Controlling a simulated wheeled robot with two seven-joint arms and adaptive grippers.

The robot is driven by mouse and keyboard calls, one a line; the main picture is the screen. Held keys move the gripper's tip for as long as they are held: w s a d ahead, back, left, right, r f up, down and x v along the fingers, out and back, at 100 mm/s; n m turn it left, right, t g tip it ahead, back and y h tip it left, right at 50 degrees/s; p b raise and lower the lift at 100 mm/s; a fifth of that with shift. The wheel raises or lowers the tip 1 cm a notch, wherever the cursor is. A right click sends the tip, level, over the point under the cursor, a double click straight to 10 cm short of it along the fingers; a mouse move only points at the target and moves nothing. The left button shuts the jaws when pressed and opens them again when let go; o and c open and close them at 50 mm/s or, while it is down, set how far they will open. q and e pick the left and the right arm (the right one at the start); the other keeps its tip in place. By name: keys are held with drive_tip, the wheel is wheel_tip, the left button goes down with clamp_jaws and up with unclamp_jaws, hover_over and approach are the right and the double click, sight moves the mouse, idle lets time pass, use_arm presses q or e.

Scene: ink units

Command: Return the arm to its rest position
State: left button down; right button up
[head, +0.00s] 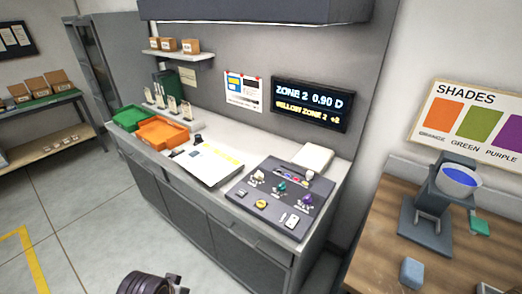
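One dark part of my own arm (145,284) shows at the bottom edge, left of centre, in front of the grey cabinet. It looks like a wrist with small gripper parts (178,284) at its right side, most likely my left one. The frame cuts it off, and its fingers are not clear enough to tell open from shut. I see nothing held in it. It is apart from the counter. My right gripper is not in view.
A grey counter (225,183) carries green (130,118) and orange (162,132) trays, a paper sheet (208,163) and a dark control panel (279,198). A wooden table (375,258) at right holds a grey stand (425,226) with a blue-filled bowl (458,180). Floor (90,225) at left is clear.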

use_arm(q)
wheel_tip(320, 180, down, 32)
drive_tip(key=s+g, duration=0.1)
drive_tip(key=s, duration=0.1)
drive_tip(key=s+a+f, duration=0.2)
drive_tip(key=s+f, duration=0.8)
drive_tip(key=s, duration=0.1)
drive_tip(key=s+a+f+g, duration=0.1)
drive_tip(key=s+a+f, duration=0.1)
drive_tip(key=s+f, duration=0.9)
drive_tip(key=shift+s+g, duration=0.3)
drive_tip(key=shift+s, duration=0.15)
idle(0.6)
